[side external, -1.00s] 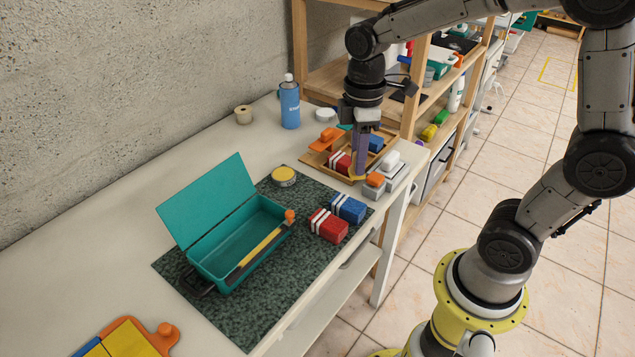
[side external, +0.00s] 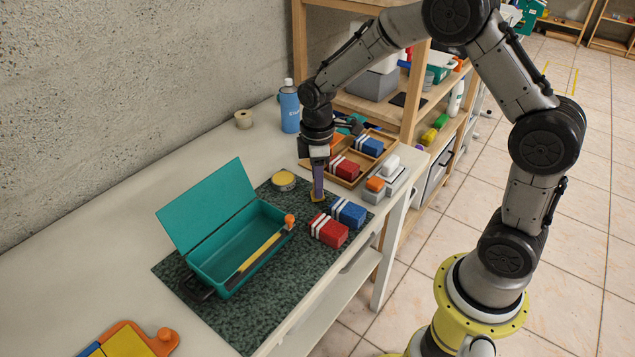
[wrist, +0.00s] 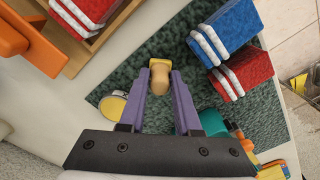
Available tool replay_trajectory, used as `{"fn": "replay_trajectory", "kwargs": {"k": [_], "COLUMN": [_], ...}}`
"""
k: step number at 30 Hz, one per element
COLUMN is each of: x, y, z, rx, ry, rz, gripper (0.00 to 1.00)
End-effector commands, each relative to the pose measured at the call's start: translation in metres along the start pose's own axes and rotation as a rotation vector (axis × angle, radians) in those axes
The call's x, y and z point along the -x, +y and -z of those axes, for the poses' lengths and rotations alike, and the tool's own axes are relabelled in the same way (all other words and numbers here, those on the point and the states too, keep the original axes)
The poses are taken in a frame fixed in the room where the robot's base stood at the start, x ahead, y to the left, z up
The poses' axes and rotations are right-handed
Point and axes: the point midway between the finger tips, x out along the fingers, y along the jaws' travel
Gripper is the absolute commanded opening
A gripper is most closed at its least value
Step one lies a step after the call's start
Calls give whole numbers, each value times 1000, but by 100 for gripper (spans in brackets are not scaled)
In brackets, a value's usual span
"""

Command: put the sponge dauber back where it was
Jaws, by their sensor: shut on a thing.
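The sponge dauber (wrist: 160,72) has a tan rounded handle and a yellow sponge end. My gripper (wrist: 159,80) is shut on its handle with purple fingers on both sides. In the side view my gripper (side external: 318,190) points down over the dark green mat (side external: 255,320), between the round yellow tin and the blue block. The dauber's yellow end (side external: 318,198) shows just below the fingertips. I cannot tell whether it touches the mat.
An open teal box (side external: 215,262) with a stick across it sits on the mat. A yellow tin (side external: 284,179), a blue block (side external: 350,212) and a red block (side external: 330,232) stand nearby. A wooden tray (side external: 347,182) and grey plinth (side external: 373,194) are behind.

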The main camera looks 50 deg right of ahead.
Motion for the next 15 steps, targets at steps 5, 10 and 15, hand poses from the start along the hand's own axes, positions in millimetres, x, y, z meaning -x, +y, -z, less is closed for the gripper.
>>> {"fn": "replay_trajectory", "kwargs": {"k": [5, 10, 15], "x": [-2, -4, -6], "y": [0, 0, 0], "z": [0, 0, 0], "rx": [0, 0, 0], "ry": [2, 2, 2], "rz": [-3, -2, -2], "gripper": [0, 0, 48]}}
